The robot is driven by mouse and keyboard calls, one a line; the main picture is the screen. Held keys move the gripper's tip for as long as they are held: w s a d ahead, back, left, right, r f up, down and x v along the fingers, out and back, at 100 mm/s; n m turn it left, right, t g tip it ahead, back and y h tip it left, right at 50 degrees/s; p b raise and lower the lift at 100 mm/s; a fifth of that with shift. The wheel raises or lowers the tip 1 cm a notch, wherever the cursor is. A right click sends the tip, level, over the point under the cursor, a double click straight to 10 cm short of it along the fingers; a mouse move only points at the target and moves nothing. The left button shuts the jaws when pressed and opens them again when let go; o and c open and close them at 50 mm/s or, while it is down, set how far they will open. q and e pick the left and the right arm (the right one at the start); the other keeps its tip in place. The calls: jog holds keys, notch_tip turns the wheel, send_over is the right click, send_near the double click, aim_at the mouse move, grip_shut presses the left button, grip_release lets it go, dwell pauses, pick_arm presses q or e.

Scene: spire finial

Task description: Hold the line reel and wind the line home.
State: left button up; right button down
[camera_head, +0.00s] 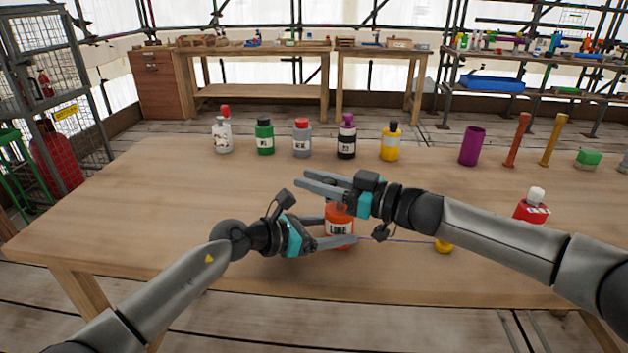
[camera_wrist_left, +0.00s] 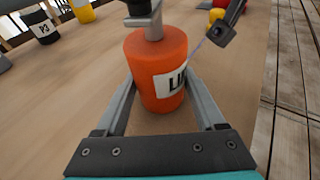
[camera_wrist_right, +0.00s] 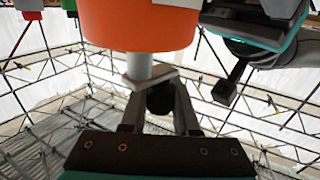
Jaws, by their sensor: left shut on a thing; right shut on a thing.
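The orange line reel (camera_head: 339,216), labelled LINE, stands upright near the table's front edge. My left gripper (camera_head: 338,238) is shut around the reel's body; in the left wrist view the reel (camera_wrist_left: 156,65) sits between both fingers. My right gripper (camera_head: 308,185) is above the reel. In the right wrist view it is shut on the dark knob (camera_wrist_right: 160,98) of the reel's grey crank (camera_wrist_right: 140,70). A thin blue line (camera_head: 395,240) runs right from the reel to a yellow ball (camera_head: 443,246) on the table. The right arm hides part of the reel's top.
A red bottle with a white cap (camera_head: 532,207) stands to the right, beyond my right forearm. Several bottles, such as a green one (camera_head: 265,137), line the back, with a purple cup (camera_head: 471,146) and two upright rods. The table (camera_head: 150,205) is clear at left.

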jog(key=shift+a+t, duration=0.1)
jog(key=shift+t, duration=0.2)
jog(key=m+t+h, duration=0.1)
jog(key=t, duration=0.1)
jog(key=w+m+t+h, duration=0.1)
jog(key=m+t+h, duration=0.1)
jog(key=w+m+t+h, duration=0.1)
jog(key=m+t+h, duration=0.1)
jog(key=shift+r, duration=0.1)
jog(key=shift+w+d+r+m+t+h, duration=0.1)
jog(key=shift+w+d+m+t+h, duration=0.25)
jog(key=shift+m+t+h, duration=0.7)
jog(key=shift+w+d+m+t+h, duration=0.4)
jog(key=shift+m+h, duration=0.5)
jog(key=shift+h, duration=0.5)
jog(key=shift+w+d+r+m+t+h, duration=0.15)
jog(key=shift+d+m+t+h, duration=0.3)
jog(key=shift+m+t+h, duration=0.6)
jog(key=shift+f+g+h, duration=0.2)
jog(key=shift+g+h, duration=0.2)
jog(key=c, duration=0.6)
grip_release()
jog(key=shift+c, duration=0.2)
jog(key=shift+f, duration=0.1)
